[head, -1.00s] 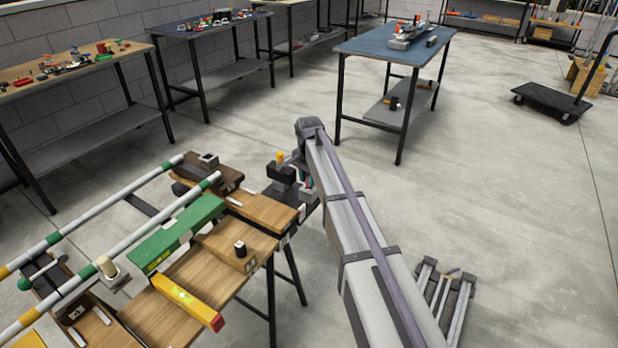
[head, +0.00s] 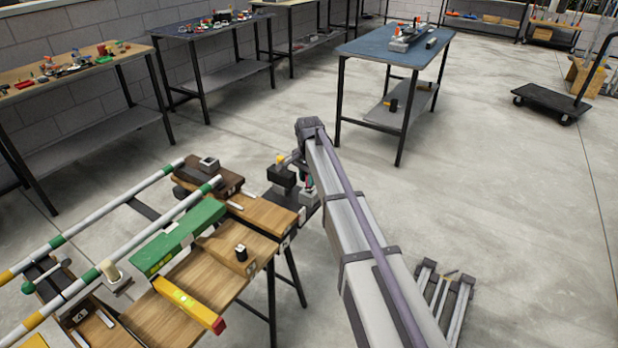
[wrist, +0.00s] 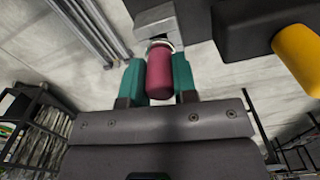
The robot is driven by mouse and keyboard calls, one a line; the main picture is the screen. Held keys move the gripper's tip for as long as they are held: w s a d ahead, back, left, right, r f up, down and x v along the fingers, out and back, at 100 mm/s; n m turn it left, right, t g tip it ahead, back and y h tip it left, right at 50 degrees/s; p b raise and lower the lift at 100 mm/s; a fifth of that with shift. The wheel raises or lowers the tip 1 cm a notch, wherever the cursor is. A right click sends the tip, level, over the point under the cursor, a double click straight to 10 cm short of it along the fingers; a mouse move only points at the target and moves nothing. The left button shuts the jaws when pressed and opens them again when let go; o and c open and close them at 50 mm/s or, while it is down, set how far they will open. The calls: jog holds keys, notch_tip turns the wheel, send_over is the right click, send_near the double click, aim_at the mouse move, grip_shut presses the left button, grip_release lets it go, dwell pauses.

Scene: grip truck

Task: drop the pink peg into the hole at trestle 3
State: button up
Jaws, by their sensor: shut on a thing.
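The pink peg (wrist: 160,82) is held between the teal fingers of my gripper (wrist: 158,64) in the wrist view. One end of it is at a pale ring on a grey block (wrist: 155,22); I cannot tell whether it has entered a hole. In the head view my gripper (head: 308,182) is at the far right end of the trestle workbench, partly hidden by my arm. A yellow peg (wrist: 297,58) stands in a dark block (wrist: 245,25) beside it; the yellow peg also shows in the head view (head: 281,158). No number 3 is legible.
Striped poles (head: 150,243) run along the left. A blue-topped table (head: 395,45) stands behind. The floor to the right is mostly clear.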

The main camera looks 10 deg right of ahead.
jog(key=shift+r+p, duration=0.35)
jog(key=shift+r, duration=0.15)
jog(key=shift+r+p, duration=2.55)
notch_tip(320, 180, up, 8)
jog(key=p, duration=0.7)
jog(key=shift+f, duration=0.25)
